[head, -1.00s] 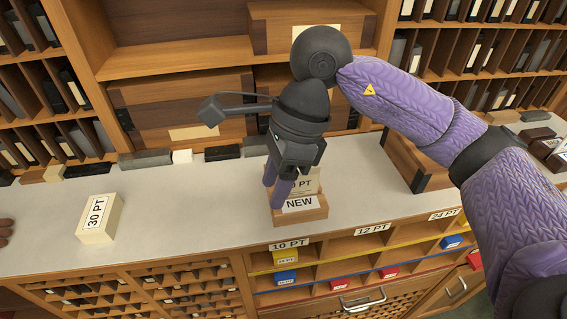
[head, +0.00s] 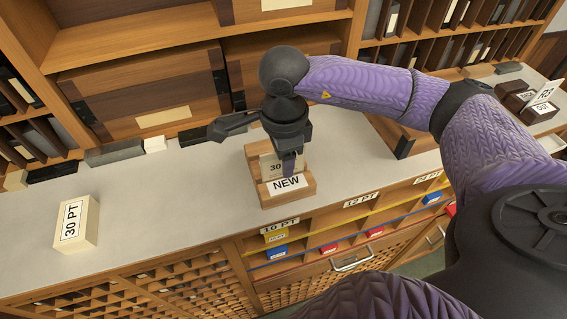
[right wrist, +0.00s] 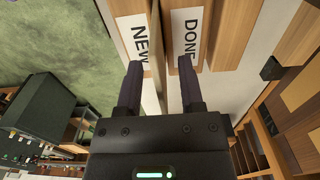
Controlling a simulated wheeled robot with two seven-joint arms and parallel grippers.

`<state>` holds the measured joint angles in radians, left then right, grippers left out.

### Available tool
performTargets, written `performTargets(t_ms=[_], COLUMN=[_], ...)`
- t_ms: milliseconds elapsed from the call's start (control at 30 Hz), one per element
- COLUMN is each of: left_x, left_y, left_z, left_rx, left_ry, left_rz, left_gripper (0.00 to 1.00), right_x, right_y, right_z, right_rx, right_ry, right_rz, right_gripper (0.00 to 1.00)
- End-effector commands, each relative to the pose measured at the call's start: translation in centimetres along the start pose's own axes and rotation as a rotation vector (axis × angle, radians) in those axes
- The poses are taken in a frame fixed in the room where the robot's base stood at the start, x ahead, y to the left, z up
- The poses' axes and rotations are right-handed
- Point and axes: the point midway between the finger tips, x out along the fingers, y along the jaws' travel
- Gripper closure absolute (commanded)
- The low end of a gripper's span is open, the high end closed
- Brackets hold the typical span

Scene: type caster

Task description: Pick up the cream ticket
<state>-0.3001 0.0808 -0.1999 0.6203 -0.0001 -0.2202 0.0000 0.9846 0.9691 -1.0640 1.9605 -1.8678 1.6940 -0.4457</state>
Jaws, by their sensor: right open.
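The cream ticket (head: 270,166), with part of a "30 PT" marking showing, stands in a small wooden holder (head: 302,188) whose front label reads NEW. My right gripper (head: 288,170) is over the holder, pointing down, and hides part of the ticket. In the right wrist view, the open fingers of my right gripper (right wrist: 161,95) lie either side of the gap between the NEW and DONE labels. A thin pale strip shows between them, possibly the ticket edge-on. I cannot tell whether the fingers touch it. My left gripper is out of view.
A cream "30 PT" block (head: 77,223) stands on the counter at left. Wooden cases (head: 150,105) stand on the shelf behind. Coloured boxes fill cubbies below the counter edge. The grey counter (head: 175,195) is clear between block and holder.

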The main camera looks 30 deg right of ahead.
Motion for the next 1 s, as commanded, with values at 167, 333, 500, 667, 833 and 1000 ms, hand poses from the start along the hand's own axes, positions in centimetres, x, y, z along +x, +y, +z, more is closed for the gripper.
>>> performTargets(t_ms=[167, 333, 500, 667, 833, 1000], left_x=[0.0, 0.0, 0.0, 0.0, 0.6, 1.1], left_y=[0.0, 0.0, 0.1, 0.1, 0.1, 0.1], left_z=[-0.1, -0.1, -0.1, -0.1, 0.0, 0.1], left_rx=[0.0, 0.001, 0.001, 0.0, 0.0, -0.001], left_ry=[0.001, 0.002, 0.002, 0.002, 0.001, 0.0], left_rz=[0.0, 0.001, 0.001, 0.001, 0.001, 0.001], left_gripper=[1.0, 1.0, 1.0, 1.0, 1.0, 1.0], right_x=[0.0, 0.0, -0.1, -0.1, -3.2, -7.7], right_y=[0.0, 0.0, 0.0, 0.0, -0.1, -0.1], right_z=[0.0, 0.0, 0.0, 0.0, 0.1, 0.1], right_rx=[0.0, 0.0, 0.0, 0.0, 0.0, -0.001], right_ry=[0.0, 0.0, -0.001, -0.001, -0.003, -0.003], right_rz=[0.0, 0.0, 0.0, 0.0, -0.007, -0.005], right_gripper=[0.85, 1.0, 1.0, 1.0, 1.0, 1.0])
